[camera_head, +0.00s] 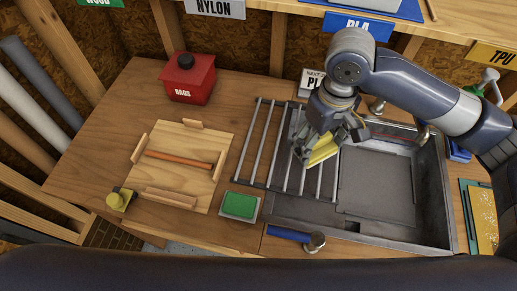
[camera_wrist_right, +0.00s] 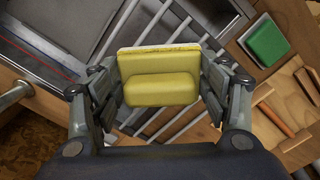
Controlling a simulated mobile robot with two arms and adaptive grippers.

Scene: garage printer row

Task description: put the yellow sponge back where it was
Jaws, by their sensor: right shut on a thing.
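The yellow sponge (camera_head: 322,151) is held in my right gripper (camera_head: 335,135) above the metal rack of bars (camera_head: 282,150) at the left part of the sink (camera_head: 433,220). In the right wrist view the sponge (camera_wrist_right: 160,90) sits between the two fingers of the right gripper (camera_wrist_right: 160,95), which are shut on its sides. Bars of the rack (camera_wrist_right: 200,35) show behind and below it. Whether the sponge touches the bars is hard to tell. My left gripper is not in view.
A green sponge on a small tray (camera_head: 240,206) lies left of the sink. A wooden board (camera_head: 205,140) with a stick stands left, near a red rags box (camera_head: 188,80) and a yellow-black item (camera_head: 121,199).

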